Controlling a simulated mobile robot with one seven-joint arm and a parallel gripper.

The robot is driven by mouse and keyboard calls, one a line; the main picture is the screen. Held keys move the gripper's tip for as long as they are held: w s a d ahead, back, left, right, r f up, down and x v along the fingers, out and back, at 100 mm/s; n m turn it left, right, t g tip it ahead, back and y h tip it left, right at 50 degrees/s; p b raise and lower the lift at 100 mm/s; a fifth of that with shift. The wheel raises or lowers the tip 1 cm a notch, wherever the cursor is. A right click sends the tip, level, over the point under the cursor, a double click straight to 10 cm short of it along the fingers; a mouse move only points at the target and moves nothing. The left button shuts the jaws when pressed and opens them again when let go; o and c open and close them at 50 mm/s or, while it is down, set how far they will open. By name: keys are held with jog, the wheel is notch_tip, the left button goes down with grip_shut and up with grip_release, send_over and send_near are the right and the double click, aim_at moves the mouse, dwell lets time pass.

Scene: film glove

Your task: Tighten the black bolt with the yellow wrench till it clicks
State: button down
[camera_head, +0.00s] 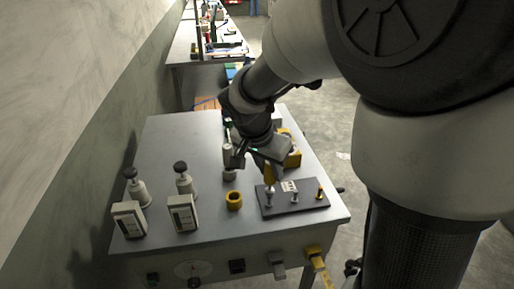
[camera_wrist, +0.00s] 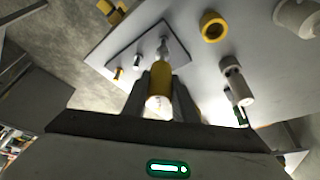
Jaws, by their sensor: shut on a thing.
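My gripper (camera_head: 267,163) is shut on the yellow wrench, whose thick yellow handle (camera_wrist: 159,78) and pale shaft show between the fingers in the wrist view. In the head view the yellow handle (camera_head: 269,174) points down over the left end of a dark plate (camera_head: 283,212). The wrench tip is at or just above the left post (camera_head: 269,196); I cannot tell whether they touch. Two other posts stand on the plate, a middle one (camera_head: 295,196) and a yellow-topped one (camera_head: 320,191) at right. I cannot make out which is the black bolt.
A yellow ring (camera_head: 234,200) stands left of the plate, with a grey-white cylinder (camera_head: 229,174) behind it. A yellow block (camera_head: 293,157) is behind the plate. Two meter boxes (camera_head: 129,220) (camera_head: 183,213) and two black-knobbed posts (camera_head: 137,188) (camera_head: 184,182) occupy the table's left.

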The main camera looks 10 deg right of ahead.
jog(key=shift+f+b, duration=0.8)
jog(key=shift+b, duration=0.45)
dwell(0.7)
